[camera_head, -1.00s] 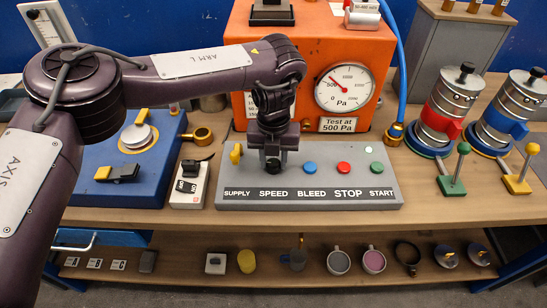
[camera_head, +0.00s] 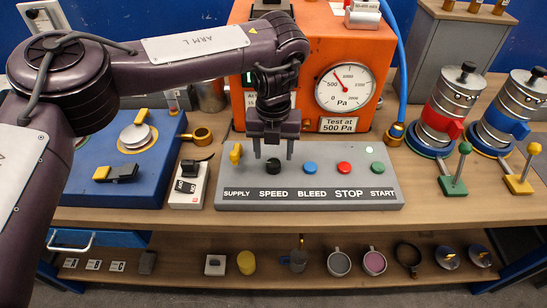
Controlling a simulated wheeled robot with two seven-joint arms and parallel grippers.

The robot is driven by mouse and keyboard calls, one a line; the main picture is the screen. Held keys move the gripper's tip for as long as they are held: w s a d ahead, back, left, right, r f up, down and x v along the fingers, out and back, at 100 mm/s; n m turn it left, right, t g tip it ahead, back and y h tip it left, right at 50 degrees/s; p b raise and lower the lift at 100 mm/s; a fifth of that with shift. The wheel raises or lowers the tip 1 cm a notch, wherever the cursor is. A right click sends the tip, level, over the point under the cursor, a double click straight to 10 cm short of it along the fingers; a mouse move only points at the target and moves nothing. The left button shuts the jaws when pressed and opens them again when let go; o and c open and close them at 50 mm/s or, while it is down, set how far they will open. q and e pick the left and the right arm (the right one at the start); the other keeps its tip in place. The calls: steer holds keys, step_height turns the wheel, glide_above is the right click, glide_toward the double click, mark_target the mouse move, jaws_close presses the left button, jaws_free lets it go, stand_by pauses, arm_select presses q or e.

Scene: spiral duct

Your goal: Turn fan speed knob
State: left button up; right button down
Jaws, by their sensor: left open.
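The fan speed knob (camera_head: 273,166) is a small black knob above the SPEED label on the grey control panel (camera_head: 308,202). My left gripper (camera_head: 273,152) points down just above and behind the knob. Its two fingers are apart, with nothing between them, and the knob shows clear of them. The round gauge (camera_head: 345,87) on the orange box (camera_head: 300,30) has a red needle pointing to the upper left, near 500 Pa. My right gripper is not in view.
A white switch box (camera_head: 190,184) stands left of the panel. Red and blue canisters stand to the right.

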mark_target(274, 163)
arm_select(q)
step_height(274, 163, up, 5)
steer(key=shift+f, duration=0.1)
steer(key=shift+f, duration=0.1)
stand_by(0.5)
